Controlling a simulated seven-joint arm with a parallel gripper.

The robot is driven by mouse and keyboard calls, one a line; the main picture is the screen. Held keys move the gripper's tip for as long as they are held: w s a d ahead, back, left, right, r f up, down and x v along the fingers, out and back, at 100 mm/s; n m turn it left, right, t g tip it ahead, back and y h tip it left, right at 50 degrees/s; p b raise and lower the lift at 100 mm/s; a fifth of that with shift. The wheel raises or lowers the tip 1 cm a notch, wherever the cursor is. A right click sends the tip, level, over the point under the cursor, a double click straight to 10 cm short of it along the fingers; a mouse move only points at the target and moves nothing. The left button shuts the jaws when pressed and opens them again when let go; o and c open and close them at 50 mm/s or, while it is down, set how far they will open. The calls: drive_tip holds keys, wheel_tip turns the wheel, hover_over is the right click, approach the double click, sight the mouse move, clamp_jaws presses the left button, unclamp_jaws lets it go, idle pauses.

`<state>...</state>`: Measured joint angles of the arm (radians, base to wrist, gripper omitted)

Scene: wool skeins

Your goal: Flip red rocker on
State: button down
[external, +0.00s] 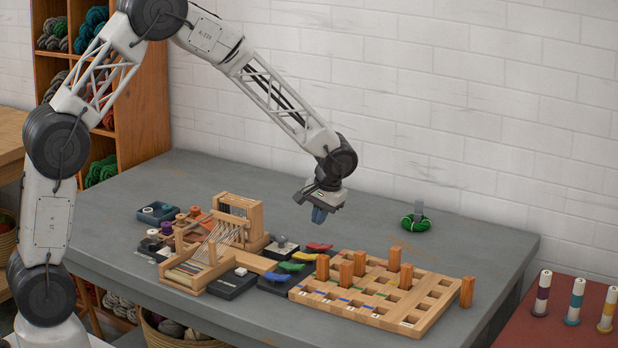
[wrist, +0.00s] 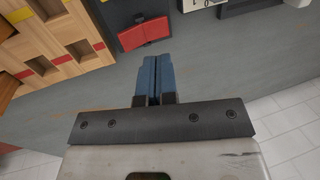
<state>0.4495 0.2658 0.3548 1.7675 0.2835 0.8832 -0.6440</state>
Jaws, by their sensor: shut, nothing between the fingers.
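The red rocker (external: 319,246) is the farthest of a short row of coloured rockers on a dark base, left of the wooden peg board. It also shows in the wrist view (wrist: 133,38) at the top, just beyond my fingertips. Which way it is tilted I cannot tell. My gripper (external: 319,216) hangs above the table near the red rocker, pointing down. Its blue fingers (wrist: 155,60) are together with nothing between them. They look apart from the rocker.
Yellow (external: 304,256), green (external: 291,267) and blue (external: 277,277) rockers stand close by. The peg board (external: 425,320) with upright wooden blocks is at right, a small loom (external: 215,250) at left.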

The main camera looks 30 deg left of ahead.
drive_tip(key=a+v, duration=0.2)
drive_tip(key=v, duration=0.5)
drive_tip(key=shift+r, duration=0.6)
drive_tip(key=shift+d, duration=0.1)
drive_tip(key=s+a+r+h, duration=0.2)
drive_tip(key=s+a+r, duration=1.3)
drive_tip(key=s+a, duration=0.3)
drive_tip(key=s+a+t, duration=0.1)
drive_tip(key=s+a, duration=0.2)
drive_tip(key=s, duration=0.4)
drive_tip(key=s+a, duration=0.4)
drive_tip(key=s, duration=0.4)
drive_tip(key=s+a+t+h, duration=0.1)
drive_tip(key=s+a, duration=0.3)
drive_tip(key=s, duration=0.4)
drive_tip(key=shift+s+a+r+t, duration=0.2)
drive_tip(key=shift+a+r+t, duration=0.05)
drive_tip(key=shift+r+t, duration=0.05)
